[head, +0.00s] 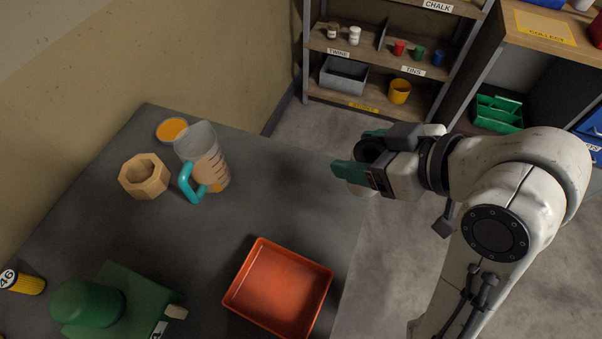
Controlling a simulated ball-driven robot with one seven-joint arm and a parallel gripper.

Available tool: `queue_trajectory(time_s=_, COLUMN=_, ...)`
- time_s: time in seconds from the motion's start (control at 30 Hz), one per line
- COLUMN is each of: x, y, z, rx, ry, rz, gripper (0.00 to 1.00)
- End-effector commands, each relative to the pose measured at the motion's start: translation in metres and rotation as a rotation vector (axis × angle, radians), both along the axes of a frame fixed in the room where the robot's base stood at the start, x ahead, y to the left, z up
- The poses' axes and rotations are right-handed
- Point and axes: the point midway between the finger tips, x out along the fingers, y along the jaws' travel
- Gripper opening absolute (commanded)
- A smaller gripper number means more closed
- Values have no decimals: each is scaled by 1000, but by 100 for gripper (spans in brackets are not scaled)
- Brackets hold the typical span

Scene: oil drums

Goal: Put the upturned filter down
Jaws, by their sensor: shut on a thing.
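My gripper (352,154) has green fingertips and is shut on a round thing, which I take to be the filter (370,149). Its dark, round, hollow-looking upper end shows between the fingers. A small pale part shows below them. The fingers hide most of it, so its exact tilt is hard to tell. My gripper holds it above the right edge of the dark grey table (240,220) in this view, apart from the tabletop things.
A measuring jug (208,160) with a teal handle, a wooden hexagonal ring (143,178) and an orange disc (172,130) stand at the back left. A red tray (250,297) lies at the front right. A green device (120,305) and yellow can (28,285) are front left. The table's middle is clear.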

Motion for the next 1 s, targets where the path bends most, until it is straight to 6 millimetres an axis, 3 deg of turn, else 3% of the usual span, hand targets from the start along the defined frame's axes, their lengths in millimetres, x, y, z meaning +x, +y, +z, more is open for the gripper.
queue_trajectory(time_s=0.37, x=9, y=19, z=-14, rx=1, ry=-3, rz=5, gripper=24)
queue_trajectory(time_s=0.77, x=39, y=84, z=-40, rx=0, ry=3, rz=5, gripper=24)
queue_trajectory(time_s=1.0, x=51, y=109, z=-76, rx=1, ry=2, rz=3, gripper=24)
